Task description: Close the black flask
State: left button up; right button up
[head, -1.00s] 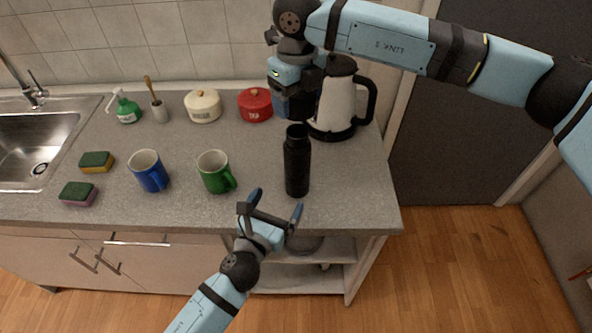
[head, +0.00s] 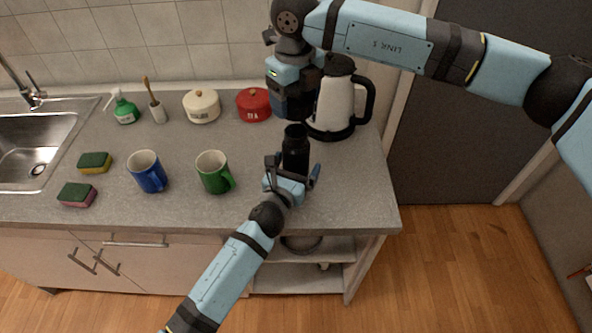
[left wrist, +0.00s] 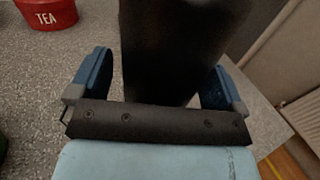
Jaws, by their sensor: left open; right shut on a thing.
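The black flask (head: 296,150) stands upright near the counter's front right, its top open. My left gripper (head: 294,172) is open at the flask, one finger on each side. In the left wrist view the flask (left wrist: 180,45) fills the space between the open fingers (left wrist: 160,90), with gaps at its sides. My right gripper (head: 292,102) points down above and behind the flask and is shut on a dark piece that looks like the flask's lid. The piece is hard to make out against the gripper.
A white and black kettle (head: 336,100) stands just right of my right gripper. A green mug (head: 213,172) and a blue mug (head: 147,172) stand left of the flask. A red TEA pot (head: 253,105) is behind. The counter (head: 350,195) is clear to the flask's right.

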aim_at(295, 129)
pick_arm(q)
jog(key=c, duration=1.3)
jog(key=shift+c, duration=0.2)
pick_arm(e)
jog(key=shift+f, duration=2.5)
jog(key=shift+f, duration=0.1)
jog(key=shift+f, duration=0.8)
jog(key=shift+f, duration=0.55)
